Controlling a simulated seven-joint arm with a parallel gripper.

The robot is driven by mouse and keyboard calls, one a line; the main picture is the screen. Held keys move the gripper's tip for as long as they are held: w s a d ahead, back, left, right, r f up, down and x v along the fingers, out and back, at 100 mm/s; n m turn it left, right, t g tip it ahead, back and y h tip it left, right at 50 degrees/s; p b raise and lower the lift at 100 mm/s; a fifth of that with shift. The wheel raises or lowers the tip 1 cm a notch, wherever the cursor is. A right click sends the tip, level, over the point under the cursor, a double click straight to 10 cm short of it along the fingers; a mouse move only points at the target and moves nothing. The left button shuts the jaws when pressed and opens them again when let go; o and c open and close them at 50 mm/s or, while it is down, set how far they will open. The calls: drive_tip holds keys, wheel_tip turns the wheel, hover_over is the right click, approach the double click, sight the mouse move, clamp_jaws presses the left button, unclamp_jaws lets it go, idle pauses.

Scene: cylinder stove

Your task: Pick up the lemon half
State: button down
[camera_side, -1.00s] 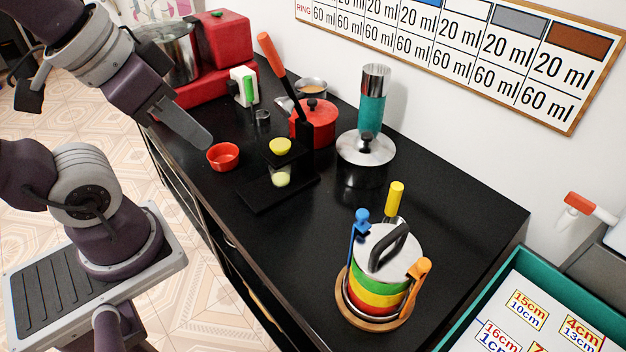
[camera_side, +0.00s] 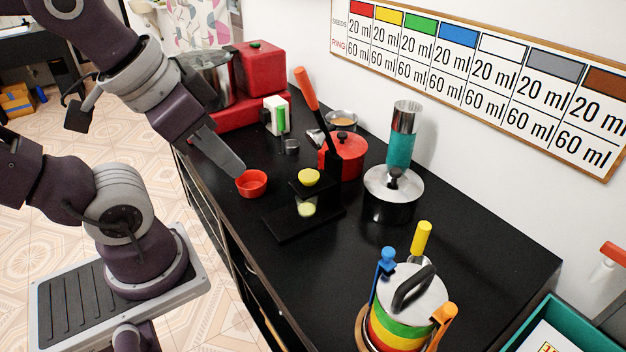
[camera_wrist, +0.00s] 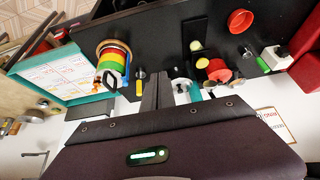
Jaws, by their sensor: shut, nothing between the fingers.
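The lemon half (camera_side: 308,177) is a small yellow dome on the upper platform of a black stand (camera_side: 283,222), right of the red bowl. A paler yellow-green round piece (camera_side: 306,207) shows below it; I cannot tell whether it is a separate piece. The yellow piece also shows in the wrist view (camera_wrist: 203,63). My gripper (camera_side: 240,173) is shut and empty, pointing down and right, with its tips by the red bowl's upper left in the side view. It is apart from the lemon half. Its fingers also show in the wrist view (camera_wrist: 160,74).
The red bowl (camera_side: 251,184) appears between my gripper and the stand. A red pot (camera_side: 345,158), the stand's upright lever (camera_side: 307,88) and a lidded pot (camera_side: 392,196) are nearby. A striped pot (camera_side: 402,315) stands at the front. The black counter between is mostly clear.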

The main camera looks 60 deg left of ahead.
idle(0.3)
drive_tip(key=c, duration=0.8)
unclamp_jaws()
drive_tip(key=m+y, duration=1.3)
drive_tip(key=m, duration=1)
approach(311, 181)
drive_tip(key=x, duration=1)
drive_tip(key=shift+w+a+f, duration=0.1)
drive_tip(key=shift+a, duration=0.25)
drive_tip(key=shift+c, duration=0.4)
